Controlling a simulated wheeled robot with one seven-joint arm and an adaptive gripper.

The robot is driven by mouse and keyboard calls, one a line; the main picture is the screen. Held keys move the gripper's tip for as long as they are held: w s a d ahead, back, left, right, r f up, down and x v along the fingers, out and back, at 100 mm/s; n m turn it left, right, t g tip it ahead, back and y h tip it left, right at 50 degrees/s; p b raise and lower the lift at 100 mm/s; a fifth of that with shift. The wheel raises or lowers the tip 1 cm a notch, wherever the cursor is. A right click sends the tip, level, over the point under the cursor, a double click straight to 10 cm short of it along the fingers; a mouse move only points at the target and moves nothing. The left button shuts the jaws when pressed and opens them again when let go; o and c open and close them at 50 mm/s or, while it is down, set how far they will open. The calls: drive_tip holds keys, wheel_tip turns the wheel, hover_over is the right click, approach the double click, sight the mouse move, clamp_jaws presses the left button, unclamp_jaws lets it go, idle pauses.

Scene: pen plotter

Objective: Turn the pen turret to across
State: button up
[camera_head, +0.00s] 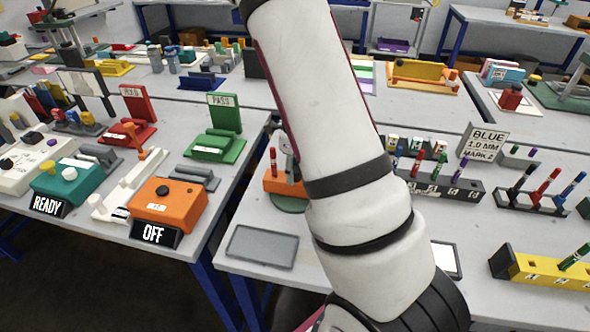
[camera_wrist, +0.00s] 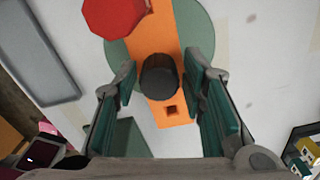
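The pen turret appears to be the orange bar (camera_wrist: 176,35) on a round green disc (camera_wrist: 200,30) in the wrist view. A dark round knob (camera_wrist: 160,80) stands on the bar, and a red many-sided piece (camera_wrist: 113,14) is at its far end. The bar runs nearly lengthwise in the wrist view, slightly tilted. My gripper (camera_wrist: 161,72) is open, with one green-padded finger on each side of the knob; gaps show, so no grip is visible. In the head view the orange part (camera_head: 280,184) and disc (camera_head: 288,204) are partly hidden behind my arm; my gripper is hidden there.
A grey tray (camera_head: 262,246) lies left of the turret; it also shows in the wrist view (camera_wrist: 38,50). A pen rack (camera_head: 440,187), a "BLUE 1.0 MM MARK 2" sign (camera_head: 485,143) and a yellow block (camera_head: 540,271) stand right. An orange box (camera_head: 168,203) reads OFF.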

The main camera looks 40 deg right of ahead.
idle(0.3)
wheel_tip(320, 180, up, 12)
idle(0.5)
idle(0.4)
drive_tip(key=s+a+r+n+t+y+p, duration=0.1)
drive_tip(key=s+a+r+n, duration=0.45)
drive_tip(key=a+n, duration=0.2)
drive_tip(key=s+a+r+n+t+y, duration=0.1)
drive_tip(key=s+a+r+n, duration=0.4)
drive_tip(key=n, duration=0.4)
drive_tip(key=s+a+r+n+t+h, duration=0.1)
drive_tip(key=s+a+r+n, duration=0.1)
drive_tip(key=s+n, duration=0.4)
drive_tip(key=s+a+r+n+t+h, duration=0.1)
drive_tip(key=s+a+r+n, duration=0.2)
drive_tip(key=n, duration=0.6)
drive_tip(key=s+a, duration=0.2)
drive_tip(key=s, duration=0.1)
drive_tip(key=shift+p, duration=0.35)
drive_tip(key=shift+a, duration=0.1)
